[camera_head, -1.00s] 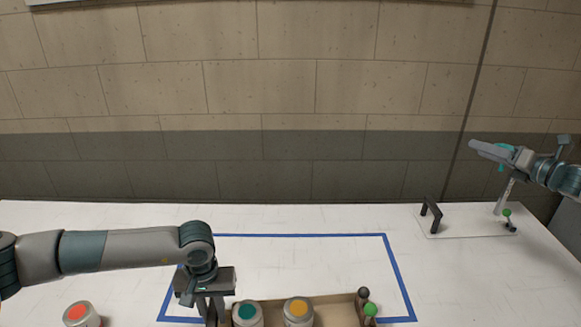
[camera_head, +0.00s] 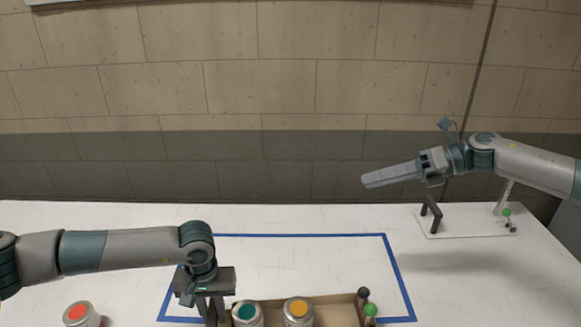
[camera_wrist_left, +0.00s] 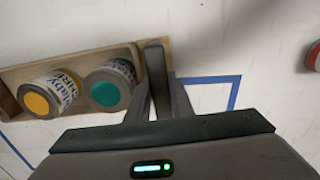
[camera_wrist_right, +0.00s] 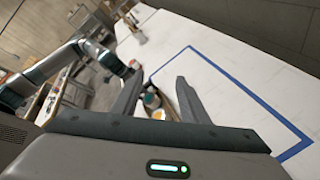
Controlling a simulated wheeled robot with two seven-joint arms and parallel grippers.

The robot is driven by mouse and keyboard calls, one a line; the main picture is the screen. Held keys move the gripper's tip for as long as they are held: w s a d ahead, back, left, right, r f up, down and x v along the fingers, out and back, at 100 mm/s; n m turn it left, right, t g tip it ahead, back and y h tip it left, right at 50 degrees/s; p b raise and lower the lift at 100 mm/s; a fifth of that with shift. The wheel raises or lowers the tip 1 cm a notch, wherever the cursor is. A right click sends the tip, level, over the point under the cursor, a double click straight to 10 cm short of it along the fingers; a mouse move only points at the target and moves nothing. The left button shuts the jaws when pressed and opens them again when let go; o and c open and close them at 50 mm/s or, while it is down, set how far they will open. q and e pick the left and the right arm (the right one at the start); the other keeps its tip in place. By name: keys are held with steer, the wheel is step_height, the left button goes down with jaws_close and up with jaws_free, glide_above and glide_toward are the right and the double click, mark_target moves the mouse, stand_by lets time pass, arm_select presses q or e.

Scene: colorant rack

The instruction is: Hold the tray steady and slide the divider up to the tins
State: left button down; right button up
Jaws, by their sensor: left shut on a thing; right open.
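The wooden tray (camera_head: 338,299) lies at the bottom edge of the head view, cut off by the frame. It holds a green-topped tin (camera_head: 246,314) and a yellow-topped tin (camera_head: 298,311), side by side. My left gripper (camera_head: 210,313) is shut on the tray's left end wall, which shows between its fingers in the left wrist view (camera_wrist_left: 155,60). A dark ball (camera_head: 364,293) and a green ball (camera_head: 370,310) stand at the tray's right end; I cannot tell whether they belong to the divider. My right gripper (camera_head: 368,181) is open and empty, high above the table.
A red-topped tin (camera_head: 80,313) stands left of the tray. A blue tape outline (camera_head: 388,262) surrounds the tray area. A pale board (camera_head: 462,229) with a black handle (camera_head: 431,212) lies at right. The table behind the tray is clear.

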steer(key=s+a+f+g+h, duration=0.5)
steer(key=s+f, duration=0.5)
steer(key=m+t+h, duration=0.2)
steer(key=m+h, duration=0.3)
steer(key=h, duration=0.2)
glide_above(364, 288)
steer(key=s, duration=0.1)
steer(key=f, duration=0.7)
steer(key=shift+s+a+f, duration=0.15)
steer(key=shift+s+a, duration=0.05)
steer(key=shift+a, duration=0.15)
steer(key=shift+w+d+m+t+h, duration=0.4)
steer(key=shift+w+m+t+h, duration=0.25)
steer(key=shift+m, duration=0.25)
steer(key=shift+f, duration=0.2)
steer(key=shift+f, duration=5)
jaws_close()
